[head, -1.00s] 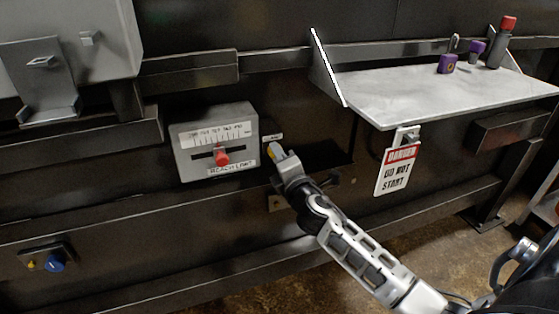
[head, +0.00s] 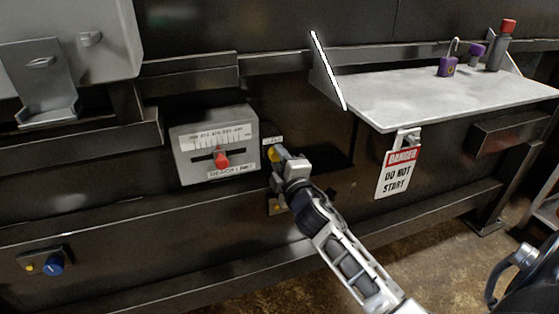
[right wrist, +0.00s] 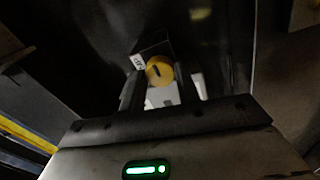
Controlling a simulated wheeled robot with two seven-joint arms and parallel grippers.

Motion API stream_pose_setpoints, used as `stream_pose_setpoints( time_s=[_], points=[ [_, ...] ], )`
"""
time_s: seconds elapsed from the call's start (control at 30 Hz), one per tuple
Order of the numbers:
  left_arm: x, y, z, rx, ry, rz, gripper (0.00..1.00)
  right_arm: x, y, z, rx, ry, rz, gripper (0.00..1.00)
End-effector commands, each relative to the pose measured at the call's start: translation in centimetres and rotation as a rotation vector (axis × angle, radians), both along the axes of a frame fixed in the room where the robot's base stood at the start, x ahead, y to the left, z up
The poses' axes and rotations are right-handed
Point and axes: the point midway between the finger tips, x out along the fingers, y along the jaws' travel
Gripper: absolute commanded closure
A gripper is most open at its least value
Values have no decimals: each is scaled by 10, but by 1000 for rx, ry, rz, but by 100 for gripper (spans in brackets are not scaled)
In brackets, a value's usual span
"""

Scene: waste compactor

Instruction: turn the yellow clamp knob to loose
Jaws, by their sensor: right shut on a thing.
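The yellow clamp knob (head: 273,154) is on the dark panel, just right of the grey reach-limit box (head: 187,163). In the right wrist view the round yellow knob (right wrist: 159,70) shows a dark slot and sits between my fingers. My right gripper (head: 279,158) is at the knob and shut on it; it also shows in the right wrist view (right wrist: 160,82). The fingers hide part of the knob in the head view. A small label (head: 272,140) is above the knob, too small to read. My left gripper is not in view.
The box carries a red slider (head: 221,159). A DANGER DO NOT START tag (head: 397,173) hangs below a grey shelf (head: 430,97) on the right. The shelf holds a purple padlock (head: 447,66) and a red-topped cylinder (head: 500,46). A blue knob (head: 55,264) is at lower left.

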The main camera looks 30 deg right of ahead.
Motion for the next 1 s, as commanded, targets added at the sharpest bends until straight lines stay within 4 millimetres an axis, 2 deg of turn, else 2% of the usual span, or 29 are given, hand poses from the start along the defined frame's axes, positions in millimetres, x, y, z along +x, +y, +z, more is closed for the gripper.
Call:
stream_pose_setpoints(
  time_s=[0.27,0.3,0.37,0.73,0.87,1.0],
  points=[
    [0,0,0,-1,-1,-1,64,0,-1,0,4,0,-3,91],
    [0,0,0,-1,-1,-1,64,0,-1,0,4,0,-3,60],
    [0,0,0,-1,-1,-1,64,0,-1,0,3,0,-3,46],
    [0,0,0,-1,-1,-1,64,-5,1,0,2,0,0,46],
    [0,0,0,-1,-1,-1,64,-24,6,-2,3,3,0,46],
    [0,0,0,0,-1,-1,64,-55,13,-3,5,2,-1,46]
  ],
)
